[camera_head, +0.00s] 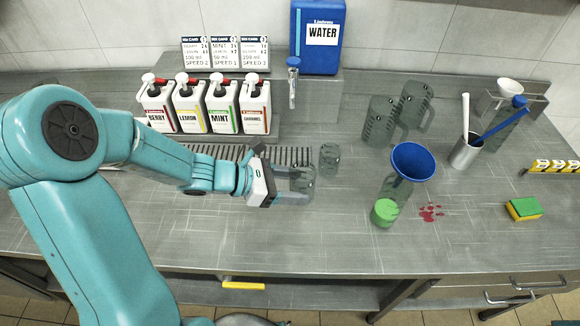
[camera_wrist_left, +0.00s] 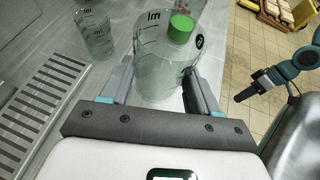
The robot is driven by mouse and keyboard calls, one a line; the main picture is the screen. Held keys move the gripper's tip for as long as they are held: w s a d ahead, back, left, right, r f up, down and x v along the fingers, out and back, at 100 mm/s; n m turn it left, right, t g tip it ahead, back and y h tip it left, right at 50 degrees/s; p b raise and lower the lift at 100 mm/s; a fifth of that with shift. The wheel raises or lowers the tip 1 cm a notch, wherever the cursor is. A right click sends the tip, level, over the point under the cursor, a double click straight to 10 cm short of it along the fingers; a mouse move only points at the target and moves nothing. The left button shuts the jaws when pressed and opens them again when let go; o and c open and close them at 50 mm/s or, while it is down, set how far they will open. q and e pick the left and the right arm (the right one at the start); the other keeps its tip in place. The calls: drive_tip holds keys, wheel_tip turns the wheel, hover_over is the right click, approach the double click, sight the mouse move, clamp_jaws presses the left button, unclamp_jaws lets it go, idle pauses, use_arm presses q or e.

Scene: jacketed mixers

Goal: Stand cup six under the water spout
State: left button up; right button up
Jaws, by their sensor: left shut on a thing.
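My left gripper (camera_head: 280,186) is shut around a clear graduated cup (camera_head: 302,180), which stands upright between its fingers. In the left wrist view this cup (camera_wrist_left: 158,72) fills the space between the fingers; a dark round mark on its side is too unclear to read. The water spout (camera_head: 292,88) hangs from a blue tap in front of the blue water tank (camera_head: 318,40), behind the held cup and apart from it. A second clear cup (camera_head: 329,158) stands just right of the held one. My right gripper (camera_wrist_left: 256,86) shows in the left wrist view, apart from everything.
A slotted drain grate (camera_head: 225,152) lies behind my left gripper. Several syrup bottles (camera_head: 222,105) stand left of the spout. Clear jugs (camera_head: 380,122), a blue funnel (camera_head: 413,161) and a green lid (camera_head: 384,212) are to the right.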

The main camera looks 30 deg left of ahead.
wheel_tip(320, 180, down, 6)
drive_tip(key=b, duration=0.4)
use_arm(q)
drive_tip(key=shift+n+t+y, duration=0.6)
drive_tip(key=shift+n, duration=0.2)
drive_tip(key=w+a+f+p, duration=0.1)
drive_tip(key=w+a, duration=0.3)
drive_tip(key=w, duration=0.1)
drive_tip(key=w+a+f+p, duration=0.1)
drive_tip(key=w+a+p, duration=0.1)
drive_tip(key=w+a, duration=0.2)
drive_tip(key=w+a+p, duration=0.2)
drive_tip(key=w+a, duration=0.2)
drive_tip(key=w, duration=0.1)
drive_tip(key=shift+w+f, duration=0.3)
drive_tip(key=shift+f, duration=0.1)
wheel_tip(320, 180, down, 4)
drive_tip(key=shift+w+a+f+p, duration=0.2)
drive_tip(key=shift+f+p, duration=0.1)
drive_tip(key=shift+f, duration=0.25)
drive_tip(key=shift+d, duration=0.1)
use_arm(e)
wheel_tip(320, 180, up, 5)
drive_tip(key=shift+w+d+r, duration=0.1)
drive_tip(key=shift+d+r, duration=0.05)
drive_tip(key=shift+r, duration=0.05)
drive_tip(key=shift+f, duration=0.1)
